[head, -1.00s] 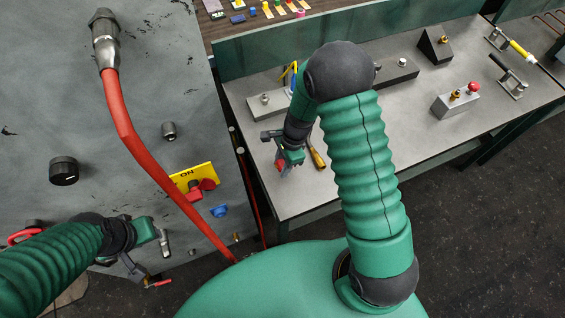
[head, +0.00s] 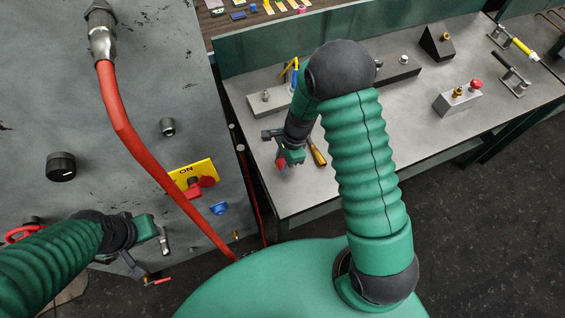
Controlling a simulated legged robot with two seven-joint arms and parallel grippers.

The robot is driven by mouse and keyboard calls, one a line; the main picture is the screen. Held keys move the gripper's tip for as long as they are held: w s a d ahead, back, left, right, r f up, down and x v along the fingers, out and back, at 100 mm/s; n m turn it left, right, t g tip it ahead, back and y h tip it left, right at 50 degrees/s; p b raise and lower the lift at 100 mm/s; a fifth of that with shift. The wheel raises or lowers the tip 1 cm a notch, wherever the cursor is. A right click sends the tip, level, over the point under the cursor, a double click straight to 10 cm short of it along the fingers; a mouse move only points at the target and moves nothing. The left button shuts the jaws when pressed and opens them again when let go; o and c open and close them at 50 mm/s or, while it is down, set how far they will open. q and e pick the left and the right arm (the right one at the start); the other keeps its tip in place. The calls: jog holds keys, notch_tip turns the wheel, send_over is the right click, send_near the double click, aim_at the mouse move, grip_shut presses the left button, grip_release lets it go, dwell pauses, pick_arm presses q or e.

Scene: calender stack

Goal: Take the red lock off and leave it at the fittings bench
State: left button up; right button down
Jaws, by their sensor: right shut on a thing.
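My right gripper (head: 282,150) is over the left part of the grey bench top. It is shut on a small red piece (head: 281,163), apparently the red lock, mostly hidden by the jaws. The fittings bench (head: 300,196) lies below and around it; I cannot tell whether the red piece touches the top. On the panel at left, a yellow ON plate (head: 205,168) carries a red switch part (head: 207,181). My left gripper (head: 148,262) is low at the left near the panel; its jaws are too unclear to read.
A grey block with brass and red knobs (head: 459,97) and a black wedge (head: 436,44) stand farther right. A red hose (head: 137,141) runs down the panel. The bench's front middle is clear.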

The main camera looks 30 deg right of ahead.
jog(key=shift+d+f+b, duration=0.1)
jog(key=shift+f+b, duration=0.25)
jog(key=shift+f, duration=0.3)
jog(key=c, duration=0.9)
grip_release()
jog(key=shift+o, duration=0.3)
jog(key=shift+o, duration=1.2)
jog(key=p+v, duration=0.6)
jog(key=v, duration=0.1)
jog(key=shift+r, duration=0.1)
